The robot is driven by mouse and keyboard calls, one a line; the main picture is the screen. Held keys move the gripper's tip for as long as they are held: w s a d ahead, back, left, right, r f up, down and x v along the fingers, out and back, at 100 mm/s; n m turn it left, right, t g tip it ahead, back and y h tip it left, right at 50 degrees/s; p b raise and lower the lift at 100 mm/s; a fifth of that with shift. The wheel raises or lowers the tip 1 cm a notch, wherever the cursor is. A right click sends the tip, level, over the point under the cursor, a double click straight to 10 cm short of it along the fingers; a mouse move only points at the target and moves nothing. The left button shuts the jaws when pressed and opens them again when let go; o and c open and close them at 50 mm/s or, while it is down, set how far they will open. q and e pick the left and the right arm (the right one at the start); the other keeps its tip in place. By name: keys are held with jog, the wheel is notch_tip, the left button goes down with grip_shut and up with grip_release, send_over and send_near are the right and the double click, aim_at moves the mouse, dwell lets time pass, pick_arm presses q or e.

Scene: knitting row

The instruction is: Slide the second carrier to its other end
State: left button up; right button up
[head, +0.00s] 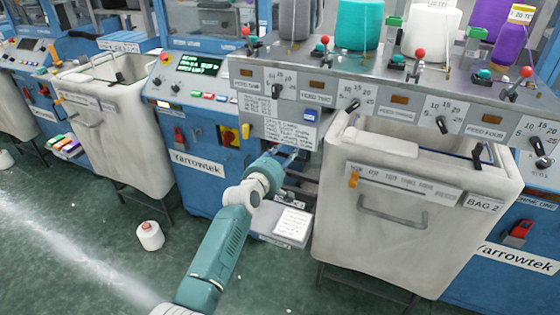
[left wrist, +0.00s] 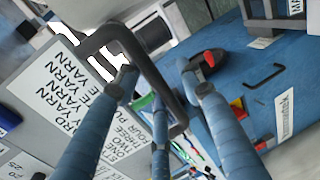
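My left gripper (head: 288,157) reaches in at the machine front, below the printed instruction card (head: 277,133) and left of the bag marked BAG 2. In the left wrist view its blue fingers (left wrist: 157,72) are spread apart, with a dark grey loop-shaped bar (left wrist: 151,74) crossing between them. I cannot tell whether the fingers touch this bar or what it belongs to. Dark parts lie in the recess (head: 299,185) beside the gripper, partly hidden by it. I cannot make out the second carrier or its two ends for certain. My right gripper is not in view.
The bulky BAG 2 bin (head: 400,240) stands close on the right, with another bin (head: 125,125) on the left. A white yarn cone (head: 150,236) stands on the green floor. Feed dials and yarn cones sit above. A red-and-yellow switch (head: 230,136) is left of the gripper.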

pick_arm(q)
jog(key=v, duration=1.2)
jog(key=shift+w+f, duration=0.1)
jog(key=s+a+f+m+g+y, duration=0.1)
jog(key=s+f+m+g, duration=0.15)
jog(key=f, duration=0.85)
jog(key=s+a+f+m+g+y, duration=0.1)
jog(key=s+f, duration=0.3)
jog(key=f, duration=0.7)
jog(key=s+a+f+m+g, duration=0.1)
jog(key=s+f+m+g, duration=0.1)
jog(key=s+f, duration=0.7)
jog(key=s+a+f+m+g, duration=0.25)
jog(key=s+f, duration=0.35)
jog(key=f, duration=0.6)
jog(key=s+a+f+m+g+y, duration=0.1)
jog(key=s+f, duration=0.4)
jog(key=s, duration=0.8)
jog(key=s+a+f+m+g+y, duration=0.1)
jog(key=s+a+f+m+g, duration=0.2)
jog(key=s, duration=1.1)
jog(key=s+a+f+m+g, duration=0.2)
jog(key=s+a+f+m, duration=0.2)
jog(key=s+f, duration=0.5)
jog(key=s+m, duration=0.1)
jog(key=s, duration=0.3)
jog(key=shift+s+a+f+y, duration=0.2)
jog(key=shift+a+y, duration=0.15)
jog(key=shift+y, duration=0.05)
